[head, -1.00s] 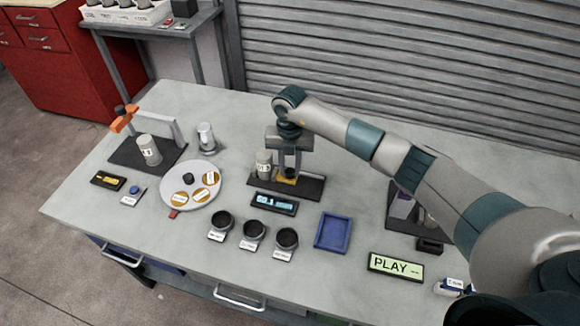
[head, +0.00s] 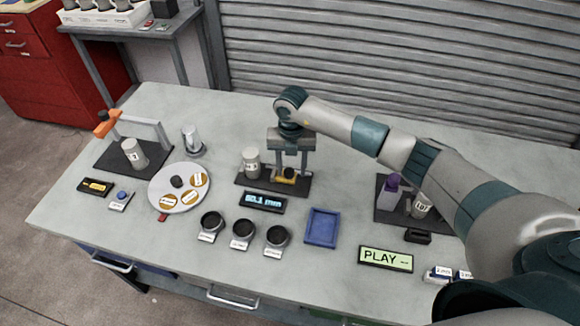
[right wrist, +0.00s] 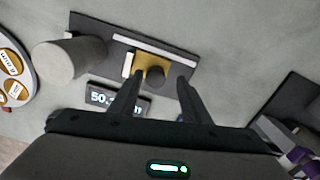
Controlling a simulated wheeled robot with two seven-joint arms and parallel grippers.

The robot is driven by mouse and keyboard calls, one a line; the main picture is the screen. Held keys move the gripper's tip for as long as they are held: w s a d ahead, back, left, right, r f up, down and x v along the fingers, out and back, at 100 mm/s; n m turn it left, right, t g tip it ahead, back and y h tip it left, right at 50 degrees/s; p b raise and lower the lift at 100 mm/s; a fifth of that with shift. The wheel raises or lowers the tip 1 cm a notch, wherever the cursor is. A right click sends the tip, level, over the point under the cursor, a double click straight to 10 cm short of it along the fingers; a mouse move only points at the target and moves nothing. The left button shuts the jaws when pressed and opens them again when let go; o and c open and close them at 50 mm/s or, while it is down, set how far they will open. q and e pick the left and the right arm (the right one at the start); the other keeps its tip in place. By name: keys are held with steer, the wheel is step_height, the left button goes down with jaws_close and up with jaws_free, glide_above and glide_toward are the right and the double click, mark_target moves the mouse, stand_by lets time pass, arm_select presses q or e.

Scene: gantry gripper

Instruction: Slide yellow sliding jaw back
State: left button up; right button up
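The yellow sliding jaw (head: 286,178) sits on a dark base plate (head: 244,181) in mid-bench. In the right wrist view the yellow jaw (right wrist: 153,65) has a dark round knob (right wrist: 155,74) on top and a white strip at its left side. My right gripper (head: 290,172) is above the jaw, pointing down. In the right wrist view its two fingers (right wrist: 160,80) stand apart on either side of the knob, with gaps showing. A grey cylinder (head: 251,162) stands on the plate left of the jaw. My left gripper is not in view.
A lit display (head: 262,202) lies just in front of the plate. Several dark cups, a blue tray (head: 322,228) and a PLAY screen (head: 386,258) lie nearer. A round disc plate (head: 180,200) is at left. A purple-topped fixture (head: 389,187) is at right.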

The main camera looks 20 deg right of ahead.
mark_target(291, 171)
steer(key=shift+w+a+r, duration=0.1)
steer(key=shift+a, duration=0.05)
steer(key=shift+r, duration=0.2)
step_height(291, 171, up, 17)
steer(key=b, duration=0.5)
stand_by(0.9)
